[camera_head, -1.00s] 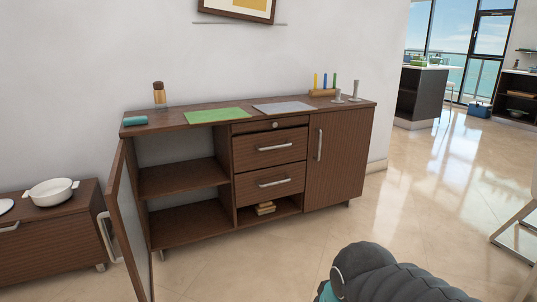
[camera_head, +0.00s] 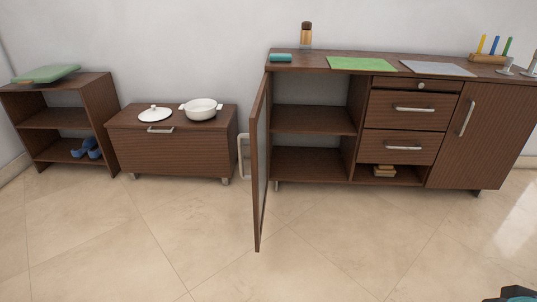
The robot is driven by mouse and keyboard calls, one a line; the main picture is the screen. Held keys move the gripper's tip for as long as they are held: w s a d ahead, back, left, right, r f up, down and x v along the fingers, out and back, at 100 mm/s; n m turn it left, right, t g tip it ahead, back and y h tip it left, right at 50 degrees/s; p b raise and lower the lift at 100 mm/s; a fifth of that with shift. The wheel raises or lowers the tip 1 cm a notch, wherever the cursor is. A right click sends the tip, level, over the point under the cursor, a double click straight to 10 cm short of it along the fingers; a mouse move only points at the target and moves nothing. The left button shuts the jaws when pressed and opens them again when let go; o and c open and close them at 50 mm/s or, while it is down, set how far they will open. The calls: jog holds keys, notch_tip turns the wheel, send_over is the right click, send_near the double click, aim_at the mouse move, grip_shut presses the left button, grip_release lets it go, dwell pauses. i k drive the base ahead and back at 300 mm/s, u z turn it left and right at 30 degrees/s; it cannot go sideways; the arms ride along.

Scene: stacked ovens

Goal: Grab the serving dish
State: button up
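The serving dish (camera_head: 201,112) is a white round open dish with two side handles. It stands upright on the right part of the low brown cabinet (camera_head: 172,152). Its white round lid (camera_head: 155,115), with a knob on top, lies apart to its left on the same cabinet top. Nothing covers the dish in this view. Only a small dark and teal piece of my arm shows in the bottom right corner, far from the dish. My gripper's fingers are not in view.
The open door (camera_head: 260,160) of the larger sideboard (camera_head: 392,172) juts forward, right of the low cabinet. An open shelf (camera_head: 62,118) with a green cushion-like item (camera_head: 46,74) on top and blue shoes (camera_head: 87,148) stands left. The tiled floor in front is clear.

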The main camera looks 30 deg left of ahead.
aim_at(200, 110)
jog(key=k, duration=1.25)
jog(key=u, duration=0.65)
jog(key=i, duration=0.6)
jog(key=u, duration=0.85)
jog(key=i, duration=1.45)
jog(key=z, duration=0.65)
